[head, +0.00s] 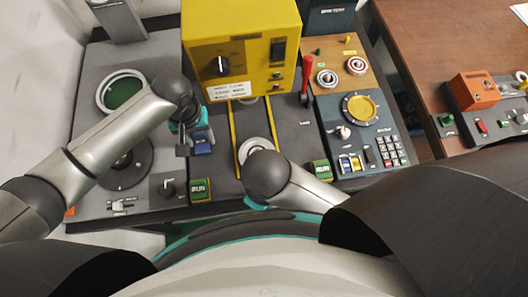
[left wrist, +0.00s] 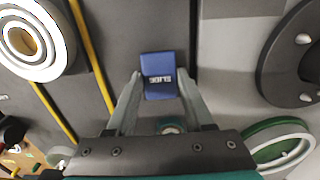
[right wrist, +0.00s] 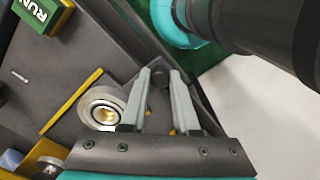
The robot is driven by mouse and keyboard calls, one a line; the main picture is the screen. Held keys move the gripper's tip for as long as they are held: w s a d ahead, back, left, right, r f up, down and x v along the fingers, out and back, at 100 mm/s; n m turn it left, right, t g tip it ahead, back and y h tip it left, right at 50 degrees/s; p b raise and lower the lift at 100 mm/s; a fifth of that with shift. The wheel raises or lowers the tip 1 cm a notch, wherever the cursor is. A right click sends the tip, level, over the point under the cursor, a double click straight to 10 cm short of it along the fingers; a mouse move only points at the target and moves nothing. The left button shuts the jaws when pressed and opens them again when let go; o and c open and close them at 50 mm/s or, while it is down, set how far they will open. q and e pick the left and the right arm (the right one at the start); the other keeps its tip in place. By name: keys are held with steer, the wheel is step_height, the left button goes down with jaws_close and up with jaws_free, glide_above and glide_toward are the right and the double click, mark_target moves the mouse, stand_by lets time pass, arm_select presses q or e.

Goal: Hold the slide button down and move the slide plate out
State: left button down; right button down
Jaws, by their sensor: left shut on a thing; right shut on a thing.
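The blue slide button (head: 203,143) sits on the grey console, left of the yellow rails in the head view. In the left wrist view the button (left wrist: 160,75) lies between the fingers of my left gripper (left wrist: 159,78), which is shut on its sides. The slide plate (head: 253,120) lies between the yellow rails and carries a pale metal ring (head: 256,149). My right gripper (right wrist: 160,75) is shut on a small dark knob (right wrist: 158,77) near the console's front edge, beside the ring (right wrist: 103,107). In the head view my right wrist hides that gripper and the knob.
A yellow box (head: 240,45) stands over the back of the rails. Green RUN buttons (head: 200,189) (head: 320,171) sit along the front edge. A control panel with keypad (head: 391,150) is at right, and a dark round disc (head: 125,168) at left.

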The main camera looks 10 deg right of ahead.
arm_select(q)
steer(key=shift+s+a+f, duration=0.1)
steer(key=shift+a, duration=0.05)
arm_select(e)
steer(key=shift+s, duration=0.15)
steer(key=c, duration=0.6)
jaws_free()
steer(key=shift+c, duration=0.2)
arm_select(q)
steer(key=shift+c, duration=1)
jaws_free()
step_height(320, 180, up, 15)
steer(key=p, duration=0.3)
steer(key=shift+r+p, duration=0.2)
steer(key=shift+p, duration=0.15)
arm_select(e)
step_height(320, 180, up, 4)
steer(key=shift+f, duration=0.15)
arm_select(q)
step_height(320, 180, up, 6)
steer(key=p, duration=0.9)
arm_select(e)
step_height(320, 180, up, 9)
steer(key=shift+r, duration=0.2)
